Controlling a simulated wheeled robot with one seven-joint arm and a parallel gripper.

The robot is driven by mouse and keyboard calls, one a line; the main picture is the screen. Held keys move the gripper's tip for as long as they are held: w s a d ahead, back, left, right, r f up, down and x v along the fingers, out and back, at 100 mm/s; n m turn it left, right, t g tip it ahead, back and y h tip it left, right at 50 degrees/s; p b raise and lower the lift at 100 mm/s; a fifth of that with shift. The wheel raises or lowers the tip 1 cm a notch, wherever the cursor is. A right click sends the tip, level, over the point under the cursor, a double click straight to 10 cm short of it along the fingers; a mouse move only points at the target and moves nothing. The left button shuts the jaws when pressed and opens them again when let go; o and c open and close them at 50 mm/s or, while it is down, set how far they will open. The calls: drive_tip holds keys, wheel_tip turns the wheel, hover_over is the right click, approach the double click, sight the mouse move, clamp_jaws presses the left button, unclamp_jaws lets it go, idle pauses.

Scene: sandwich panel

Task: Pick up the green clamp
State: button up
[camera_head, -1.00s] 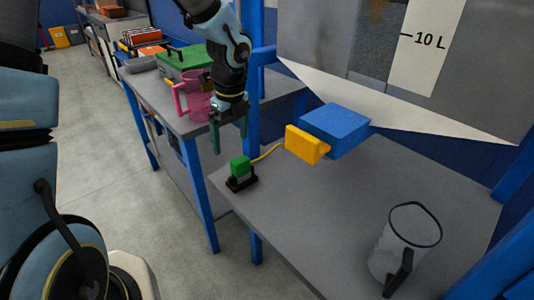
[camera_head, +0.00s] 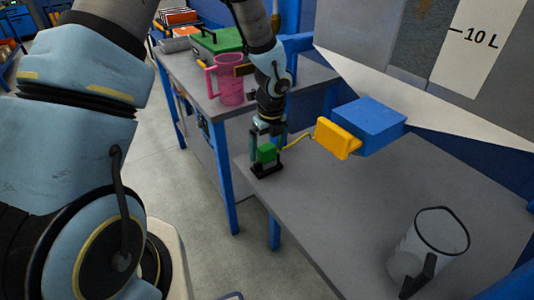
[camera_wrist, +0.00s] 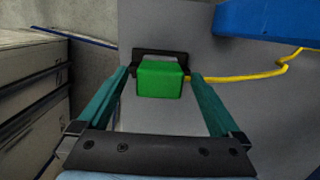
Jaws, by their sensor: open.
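The green clamp (camera_head: 267,153) is a small green block on a black base near the left corner of the grey bench (camera_head: 330,215). It also shows in the wrist view (camera_wrist: 160,79), centred between my fingers, with a dark plate behind it. My gripper (camera_head: 267,147) is open with its teal fingers pointing down, one on each side of the green block. In the wrist view my gripper (camera_wrist: 160,80) shows clear gaps between both fingers and the block. I cannot tell from the frames whether the fingertips reach the bench.
A clear jug (camera_head: 430,245) stands at the front right. A pink jug (camera_head: 228,80) and green case (camera_head: 217,40) stand on the other bench. The bench middle is clear.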

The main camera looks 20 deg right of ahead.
drive_tip(key=shift+f, duration=0.2)
clamp_jaws()
idle(0.7)
